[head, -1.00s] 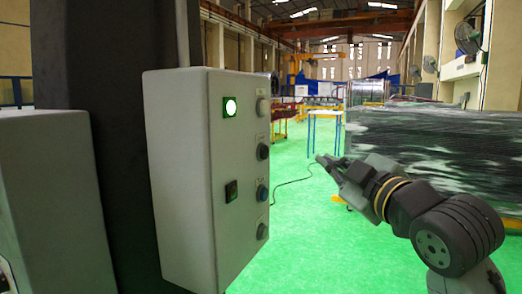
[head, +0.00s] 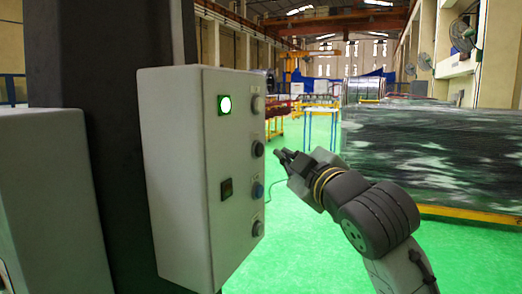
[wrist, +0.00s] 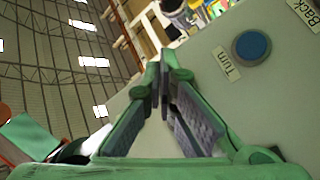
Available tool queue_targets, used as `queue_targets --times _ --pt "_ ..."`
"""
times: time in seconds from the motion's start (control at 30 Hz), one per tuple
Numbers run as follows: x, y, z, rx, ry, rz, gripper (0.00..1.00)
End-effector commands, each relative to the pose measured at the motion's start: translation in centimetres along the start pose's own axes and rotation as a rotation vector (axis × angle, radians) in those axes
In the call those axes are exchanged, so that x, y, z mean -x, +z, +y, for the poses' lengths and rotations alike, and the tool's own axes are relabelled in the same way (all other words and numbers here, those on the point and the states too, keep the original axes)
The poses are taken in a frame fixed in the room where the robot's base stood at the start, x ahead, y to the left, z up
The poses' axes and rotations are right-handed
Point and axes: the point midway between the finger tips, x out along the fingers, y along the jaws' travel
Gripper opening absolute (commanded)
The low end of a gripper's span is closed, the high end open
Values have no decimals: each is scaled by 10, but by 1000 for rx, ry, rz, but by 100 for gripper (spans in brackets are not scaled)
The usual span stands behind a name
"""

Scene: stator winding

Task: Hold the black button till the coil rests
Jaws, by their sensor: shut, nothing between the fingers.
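A grey control box (head: 175,175) stands at the left in the head view. A black button (head: 258,149) is second from the top in the column on its right-hand face. My gripper (head: 280,153) is shut and empty, just right of that button in the picture; a small gap shows between them. In the wrist view the shut fingertips (wrist: 160,75) are over the pale panel, beside a blue button (wrist: 251,47) labelled "Turn". I cannot make out the black button there for sure. The coil cannot be identified in these views.
The column also has a grey top button (head: 257,103), the blue one below the black, and a dark bottom knob (head: 257,228). A wrapped stack (head: 430,155) stands at the right; green floor lies between.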

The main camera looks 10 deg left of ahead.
Motion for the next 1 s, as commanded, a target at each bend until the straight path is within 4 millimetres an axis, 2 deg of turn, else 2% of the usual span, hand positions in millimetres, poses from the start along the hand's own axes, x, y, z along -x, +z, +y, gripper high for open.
queue_targets --times 0.27,1.0 --pt "-10 -7 -7 0 1 -1 0" --pt "-10 -7 -7 -1 1 -1 0"
